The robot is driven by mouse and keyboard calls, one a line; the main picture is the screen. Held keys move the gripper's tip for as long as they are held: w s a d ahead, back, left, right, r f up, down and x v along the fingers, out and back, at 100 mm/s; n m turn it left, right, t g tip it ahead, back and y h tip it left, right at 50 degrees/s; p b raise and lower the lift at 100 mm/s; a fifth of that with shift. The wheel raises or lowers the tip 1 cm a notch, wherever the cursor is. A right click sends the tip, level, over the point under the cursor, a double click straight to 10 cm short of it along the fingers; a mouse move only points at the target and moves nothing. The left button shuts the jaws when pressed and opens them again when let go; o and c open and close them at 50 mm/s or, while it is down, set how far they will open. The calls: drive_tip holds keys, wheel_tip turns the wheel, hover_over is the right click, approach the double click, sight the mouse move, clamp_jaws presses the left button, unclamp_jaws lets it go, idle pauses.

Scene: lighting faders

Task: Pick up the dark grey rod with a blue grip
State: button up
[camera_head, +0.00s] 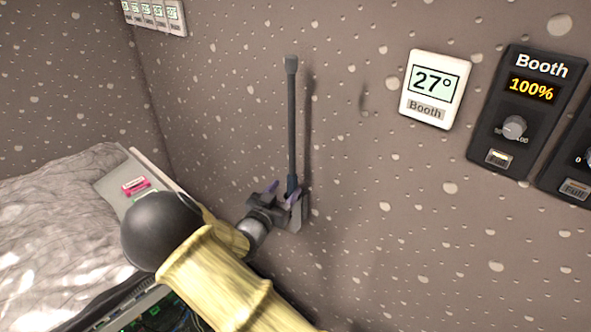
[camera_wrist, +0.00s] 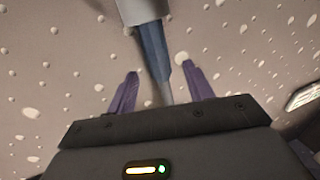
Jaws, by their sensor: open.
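The dark grey rod (camera_head: 292,120) stands nearly upright close to the speckled wall, its thicker tip at the top. Its blue grip (camera_head: 292,185) is at the lower end, at my gripper (camera_head: 282,196). In the wrist view the blue grip (camera_wrist: 155,52) runs down between the two purple fingers of my gripper (camera_wrist: 160,82). The fingers are apart, with a visible gap on each side of the grip. The rod's lowest end is partly hidden by my gripper.
A white 27° Booth thermostat (camera_head: 435,90) and a black Booth 100% dimmer panel (camera_head: 525,110) are on the wall at right. A grey surface with a pink item (camera_head: 136,185) lies at left, beside a crumpled pale cover (camera_head: 50,215). The wall around the rod is clear.

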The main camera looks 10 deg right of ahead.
sight(289, 183)
drive_tip(key=shift+w+d+r+p, duration=0.15)
drive_tip(key=shift+w+r+p, duration=0.1)
drive_tip(key=shift+p, duration=0.1)
drive_tip(key=p+x, duration=0.2)
drive_tip(key=x, duration=0.2)
drive_tip(key=shift+w+d, duration=0.25)
drive_tip(key=shift+c, duration=0.2)
clamp_jaws()
